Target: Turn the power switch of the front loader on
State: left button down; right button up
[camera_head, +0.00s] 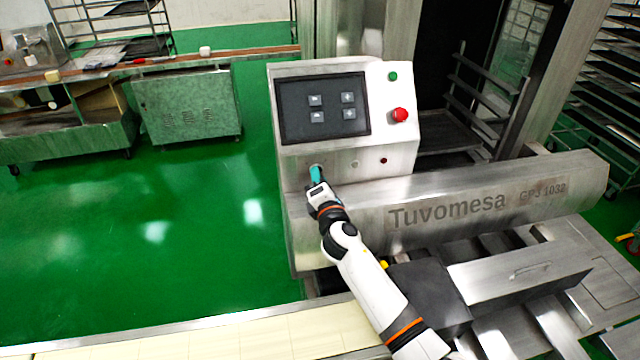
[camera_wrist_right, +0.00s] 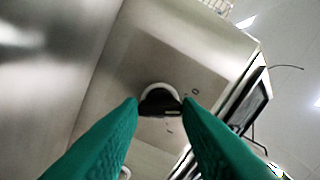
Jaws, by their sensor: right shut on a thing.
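The front loader (camera_head: 395,165) is a steel machine marked "Tuvomesa", with a tilted control panel. My right gripper (camera_head: 316,174) reaches the lower left of that panel, below the screen, and mostly hides the power switch there. In the right wrist view the power switch (camera_wrist_right: 159,95) is a dark knob with a pale rim on the steel face. The green fingertips of my right gripper close on it from both sides. The switch's exact turn angle is hard to read. My left gripper is not in view.
The panel has a dark screen (camera_head: 324,107), a green button (camera_head: 393,76) and a red emergency knob (camera_head: 399,115) above and right of my gripper. A cream conveyor (camera_head: 250,340) runs along the front. Green floor (camera_head: 150,220) lies open at left; a metal cabinet (camera_head: 188,105) stands behind.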

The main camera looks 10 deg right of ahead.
jog(key=m+b, duration=0.1)
jog(key=m, duration=0.2)
jog(key=shift+f+m, duration=0.15)
jog(key=shift+m, duration=0.25)
jog(key=m+b, duration=0.1)
jog(key=m, duration=0.2)
jog(key=shift+m+b, duration=0.3)
jog(key=shift+b, duration=0.1)
jog(key=m+b, duration=0.1)
jog(key=m, duration=0.2)
jog(key=shift+m, duration=2)
jog(key=o, duration=1)
jog(key=shift+b, duration=0.3)
